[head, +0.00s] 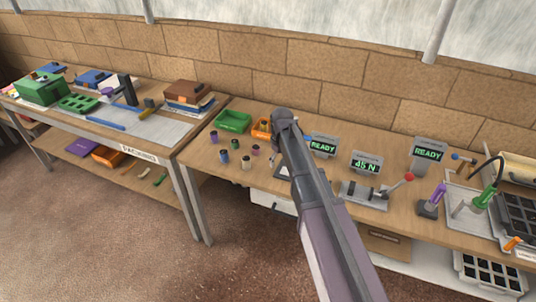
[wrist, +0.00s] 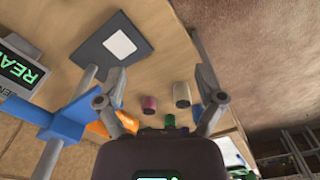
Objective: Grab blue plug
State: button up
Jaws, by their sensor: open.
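The blue plug (head: 224,156) stands on the right-hand table near its left front edge in the head view. Beside it stand a green plug (head: 235,144), a cream plug (head: 246,162) and purple plugs (head: 255,150). My gripper (wrist: 160,100) is open and empty in the wrist view, apart from all the plugs. Past its fingers show a purple plug (wrist: 149,104) and a cream plug (wrist: 182,94). A blue shape partly behind the right finger may be the blue plug. In the head view my arm hides the gripper's fingers.
A green tray (head: 234,121) and an orange tray (head: 261,127) stand behind the plugs. READY displays (head: 323,146) and a lever fixture stand to the right. A blue-and-grey fixture (wrist: 45,118) is close to the left finger. The packing table (head: 150,128) is at left.

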jog(key=s+d+m, duration=0.7)
jog(key=s+d, duration=0.9)
jog(key=s, duration=0.4)
jog(key=shift+s+m, duration=0.2)
jog(key=shift+m, duration=0.1)
jog(key=c, duration=0.4)
jog(key=shift+s, duration=0.2)
